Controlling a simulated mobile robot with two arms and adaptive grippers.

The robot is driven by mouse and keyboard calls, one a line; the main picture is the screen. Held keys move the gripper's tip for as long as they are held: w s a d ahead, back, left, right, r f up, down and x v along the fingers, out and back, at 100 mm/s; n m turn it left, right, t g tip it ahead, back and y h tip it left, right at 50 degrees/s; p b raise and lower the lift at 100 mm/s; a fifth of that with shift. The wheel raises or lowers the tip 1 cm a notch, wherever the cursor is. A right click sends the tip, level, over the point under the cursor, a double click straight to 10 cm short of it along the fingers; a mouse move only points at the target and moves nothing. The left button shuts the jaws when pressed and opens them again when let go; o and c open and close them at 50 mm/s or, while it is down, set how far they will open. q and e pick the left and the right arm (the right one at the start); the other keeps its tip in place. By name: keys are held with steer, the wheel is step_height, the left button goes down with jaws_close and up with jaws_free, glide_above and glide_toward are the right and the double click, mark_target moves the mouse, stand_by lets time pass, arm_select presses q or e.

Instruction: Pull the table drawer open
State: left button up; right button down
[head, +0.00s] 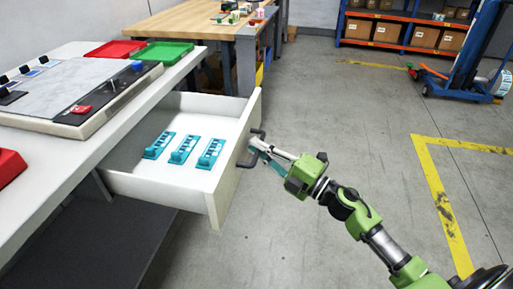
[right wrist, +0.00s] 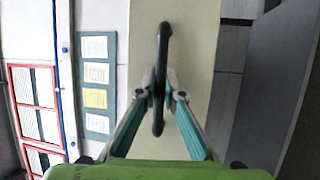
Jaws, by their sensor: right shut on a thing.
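The table drawer (head: 226,190) is white and stands well open under the white tabletop (head: 70,165). Inside it lie three teal pieces (head: 183,150) in a row. The dark drawer handle (head: 257,133) is on the drawer's front face. My right gripper (head: 262,147) reaches it from the right and is shut on it. In the right wrist view the fingertips (right wrist: 160,94) close around the black handle bar (right wrist: 163,50), in front of the pale drawer front (right wrist: 195,45). My left gripper is in neither view.
On the tabletop are a grey machine (head: 75,90), a red tray (head: 115,49) and a green tray (head: 162,52). A wooden table (head: 205,20) stands behind. Shelves with boxes (head: 385,32) and a blue pallet jack (head: 470,60) are farther back. The floor right of the drawer is clear.

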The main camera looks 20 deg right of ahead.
steer(key=c, duration=2.1)
jaws_free()
steer(key=shift+c, duration=0.2)
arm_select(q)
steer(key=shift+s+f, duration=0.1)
arm_select(e)
steer(key=v, duration=1.2)
